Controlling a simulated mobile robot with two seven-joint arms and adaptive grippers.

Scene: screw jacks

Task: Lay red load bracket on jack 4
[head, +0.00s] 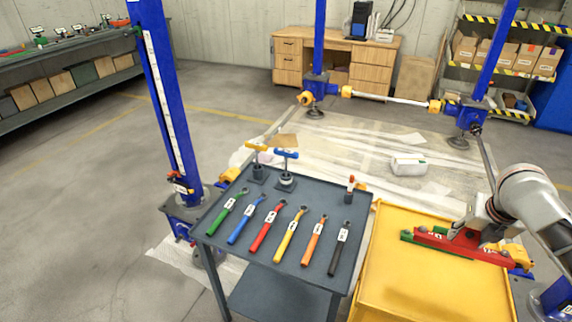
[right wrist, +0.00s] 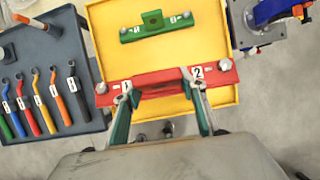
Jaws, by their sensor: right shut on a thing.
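The red load bracket (head: 485,254) is a long bar over the yellow cart top at the right of the head view. In the right wrist view the red bracket (right wrist: 160,82) lies crosswise, with white labels "1" and "2". My right gripper (head: 467,237) is shut on its middle; its two fingers (right wrist: 160,92) show in the wrist view. I cannot tell whether the bracket is clear of the cart. Blue jack posts stand around the floor mat, at left (head: 165,100), back (head: 318,60) and back right (head: 490,60). No number for jack 4 is readable. My left gripper is out of view.
A green bracket (right wrist: 157,27) lies on the yellow cart (head: 400,285), partly hidden behind the red one in the head view. A dark table (head: 225,240) beside it holds several coloured wrenches and small tools. A blue jack base (right wrist: 262,22) stands right of the cart.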

